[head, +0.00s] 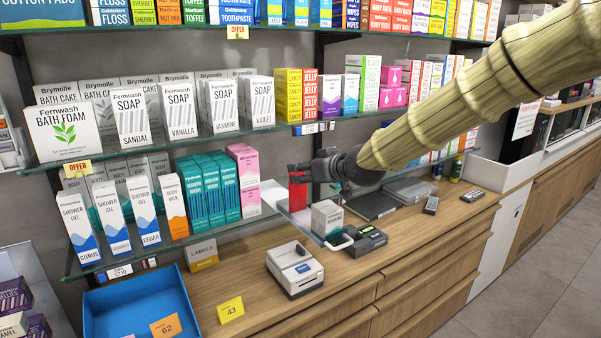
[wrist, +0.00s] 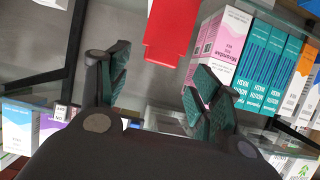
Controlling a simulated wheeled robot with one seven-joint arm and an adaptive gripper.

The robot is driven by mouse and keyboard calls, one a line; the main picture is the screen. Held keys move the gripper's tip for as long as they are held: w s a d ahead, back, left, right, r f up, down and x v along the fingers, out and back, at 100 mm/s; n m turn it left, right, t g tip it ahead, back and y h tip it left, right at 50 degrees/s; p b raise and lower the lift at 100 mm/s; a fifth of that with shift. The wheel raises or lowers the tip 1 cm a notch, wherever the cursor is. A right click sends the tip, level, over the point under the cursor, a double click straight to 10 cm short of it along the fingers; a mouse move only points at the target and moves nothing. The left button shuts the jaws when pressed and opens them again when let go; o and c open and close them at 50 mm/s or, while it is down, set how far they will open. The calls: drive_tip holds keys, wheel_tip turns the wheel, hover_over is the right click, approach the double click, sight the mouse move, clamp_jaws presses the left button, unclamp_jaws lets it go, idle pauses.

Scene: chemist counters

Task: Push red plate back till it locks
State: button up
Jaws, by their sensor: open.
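I cannot tell whether a finger touches the plate. The lower part of the plate is partly hidden.
A small white carton (head: 327,217) stands on the device. A black card terminal (head: 358,240), a white label printer (head: 295,268) and a blue tray (head: 140,305) are on the counter. Glass shelves of boxes (head: 210,195) flank the gripper closely. The counter front is partly clear.

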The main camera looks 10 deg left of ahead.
drive_tip(key=v, duration=0.6)
drive_tip(key=shift+s+d+r, duration=0.15)
